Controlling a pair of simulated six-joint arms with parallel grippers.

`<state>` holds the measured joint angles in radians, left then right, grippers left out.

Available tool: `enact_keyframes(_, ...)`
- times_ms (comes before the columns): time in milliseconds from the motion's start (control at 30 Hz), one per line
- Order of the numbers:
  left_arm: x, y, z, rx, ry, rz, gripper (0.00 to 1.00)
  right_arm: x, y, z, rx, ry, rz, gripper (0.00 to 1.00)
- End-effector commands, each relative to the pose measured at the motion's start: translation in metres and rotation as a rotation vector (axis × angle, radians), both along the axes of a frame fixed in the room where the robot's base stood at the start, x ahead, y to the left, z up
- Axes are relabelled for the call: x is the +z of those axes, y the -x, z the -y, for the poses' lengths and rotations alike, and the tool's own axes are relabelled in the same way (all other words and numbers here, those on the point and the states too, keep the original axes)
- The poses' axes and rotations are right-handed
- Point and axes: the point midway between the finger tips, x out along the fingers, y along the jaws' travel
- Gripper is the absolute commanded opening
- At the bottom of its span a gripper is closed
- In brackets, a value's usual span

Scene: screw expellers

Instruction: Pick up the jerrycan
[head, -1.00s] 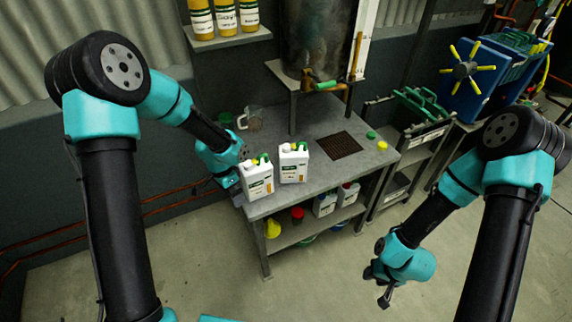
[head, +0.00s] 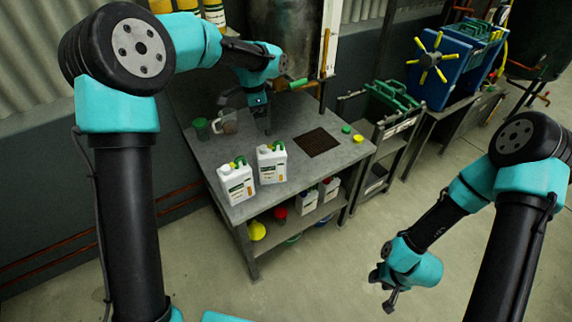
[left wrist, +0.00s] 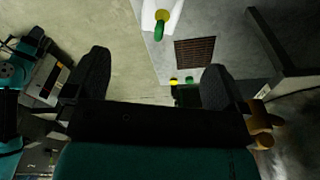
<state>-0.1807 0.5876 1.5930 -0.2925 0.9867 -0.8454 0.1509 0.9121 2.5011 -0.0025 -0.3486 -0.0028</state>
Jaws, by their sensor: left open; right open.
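Two white jerrycans with printed labels, green handles and yellow caps stand upright on the grey workbench (head: 208,152): the left jerrycan (head: 237,185) and the right jerrycan (head: 271,168). One jerrycan top, with its yellow cap, shows at the top edge of the left wrist view (left wrist: 148,14); I cannot tell which one. My left gripper (left wrist: 152,82) is open and empty, its fingers spread apart. In the head view it is above the back of the bench, behind the jerrycans. My right gripper (head: 385,290) is open and empty, over the floor at lower right.
A clear jug (head: 229,124) and a green cup (head: 201,128) stand at the bench's back left. A metal tank (head: 290,35) with a tap stands behind. A dark grate (head: 318,142) lies right of the jerrycans, near loose green and yellow caps. More containers (head: 306,201) are on the lower shelf.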

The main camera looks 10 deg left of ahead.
Motion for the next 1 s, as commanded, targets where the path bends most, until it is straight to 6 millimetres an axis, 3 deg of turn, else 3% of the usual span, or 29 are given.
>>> enact_keyframes(100,0.007,-0.003,0.003,-0.014,0.003,0.009,1.00,0.000,0.000,0.000,0.001,0.000,0.000,0.42)
enact_keyframes(467,0.001,-0.003,0.003,-0.014,0.002,0.006,1.00,0.000,0.000,0.000,0.001,0.000,0.000,0.42)
enact_keyframes(1000,-0.084,-0.006,0.012,-0.014,0.002,0.004,1.00,0.000,0.000,0.000,0.001,0.000,0.000,0.42)
